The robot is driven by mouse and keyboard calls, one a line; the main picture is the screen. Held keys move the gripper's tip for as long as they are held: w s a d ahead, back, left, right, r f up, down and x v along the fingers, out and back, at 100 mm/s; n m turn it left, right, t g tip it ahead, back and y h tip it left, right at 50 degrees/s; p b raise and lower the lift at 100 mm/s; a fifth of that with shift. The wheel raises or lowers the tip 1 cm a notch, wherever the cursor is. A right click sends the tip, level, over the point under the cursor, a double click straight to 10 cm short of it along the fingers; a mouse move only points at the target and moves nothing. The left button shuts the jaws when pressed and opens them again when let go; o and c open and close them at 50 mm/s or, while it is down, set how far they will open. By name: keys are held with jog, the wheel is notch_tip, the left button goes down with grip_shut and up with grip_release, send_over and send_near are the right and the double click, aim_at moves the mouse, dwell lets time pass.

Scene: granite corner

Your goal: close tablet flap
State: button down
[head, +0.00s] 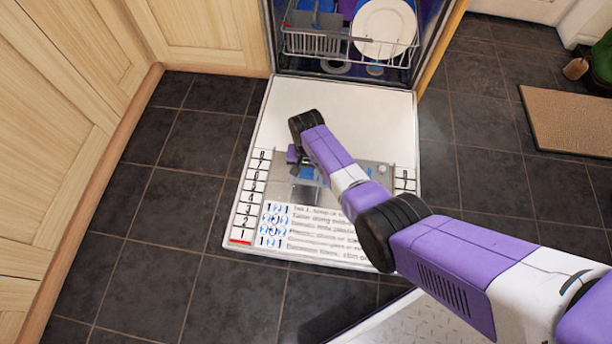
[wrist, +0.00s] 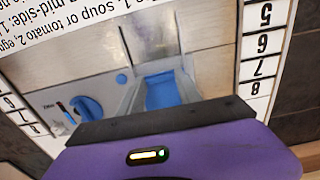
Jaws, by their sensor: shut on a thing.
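The tablet dispenser (head: 345,172) is a silver panel set in the inner face of the lowered dishwasher door. It also shows in the wrist view (wrist: 205,62), with a blue dial (wrist: 87,108) at its left. A shiny grey plate, apparently the tablet flap (wrist: 150,35), lies beyond a blue recess; it also shows in the head view (head: 308,194). My gripper (wrist: 160,78) is low over the dispenser, its grey fingers around the blue part. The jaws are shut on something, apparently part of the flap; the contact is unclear. My wrist hides part of the dispenser.
The open dishwasher door (head: 340,105) lies low over dark floor tiles, with printed labels on it. Behind it is a rack (head: 310,43) with a white plate (head: 384,28). Wooden cabinets (head: 60,110) stand at left. Floor is clear right, up to a brown mat (head: 575,120).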

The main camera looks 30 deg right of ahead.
aim_at(307, 175)
jog(key=shift+w+d, duration=0.2)
jog(key=shift+w, duration=0.15)
jog(key=c, duration=0.8)
grip_release()
jog(key=shift+r, duration=0.1)
notch_tip(307, 175, up, 8)
jog(key=p, duration=0.5)
jog(key=shift+f, duration=0.2)
